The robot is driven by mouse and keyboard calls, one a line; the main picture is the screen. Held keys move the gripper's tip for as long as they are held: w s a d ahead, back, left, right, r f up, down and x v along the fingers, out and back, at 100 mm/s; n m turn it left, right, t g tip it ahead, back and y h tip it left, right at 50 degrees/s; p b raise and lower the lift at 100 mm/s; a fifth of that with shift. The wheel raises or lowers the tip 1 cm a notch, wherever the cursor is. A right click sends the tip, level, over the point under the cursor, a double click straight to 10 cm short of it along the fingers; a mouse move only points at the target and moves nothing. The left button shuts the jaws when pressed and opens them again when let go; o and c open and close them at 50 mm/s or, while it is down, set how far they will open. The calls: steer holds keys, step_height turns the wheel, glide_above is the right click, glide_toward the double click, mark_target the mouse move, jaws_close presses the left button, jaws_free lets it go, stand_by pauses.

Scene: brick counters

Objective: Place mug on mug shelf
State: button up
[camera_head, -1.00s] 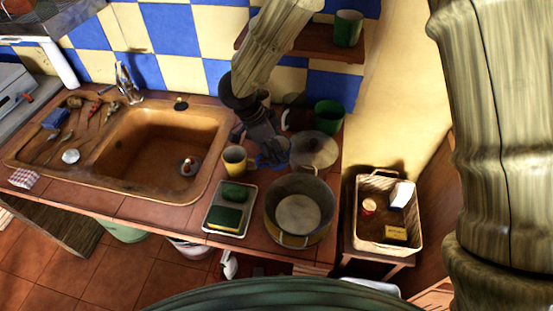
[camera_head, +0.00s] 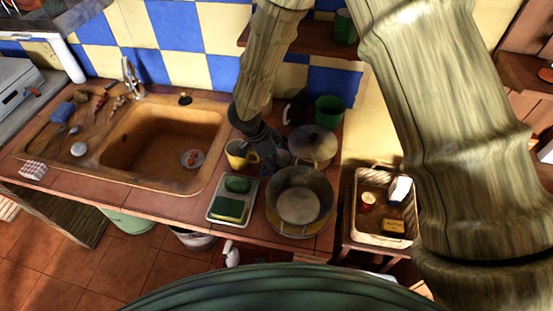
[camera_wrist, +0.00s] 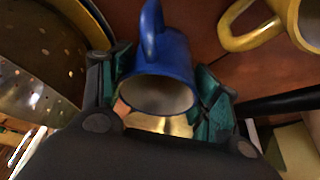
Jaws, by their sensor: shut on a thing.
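A blue mug (camera_wrist: 158,72) sits between the two fingers of my gripper (camera_wrist: 162,78) in the wrist view, its handle pointing to the top of the picture. The fingers are shut on it, one on each side. In the head view my gripper (camera_head: 276,155) is low over the counter, between the yellow mug and the pots, and mostly hides the blue mug. A wooden wall shelf (camera_head: 318,46) holds a green mug (camera_head: 345,27) and is partly covered by my arm. A yellow mug (camera_head: 238,153) stands left of my gripper; it also shows in the wrist view (camera_wrist: 306,20).
A tray (camera_head: 216,215) with sponges lies in front. The sink (camera_head: 165,150) is left; a basket (camera_head: 375,238) is lower right.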

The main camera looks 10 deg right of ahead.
steer(key=shift+s, duration=0.1)
steer(key=o, duration=0.9)
steer(key=shift+f, duration=0.1)
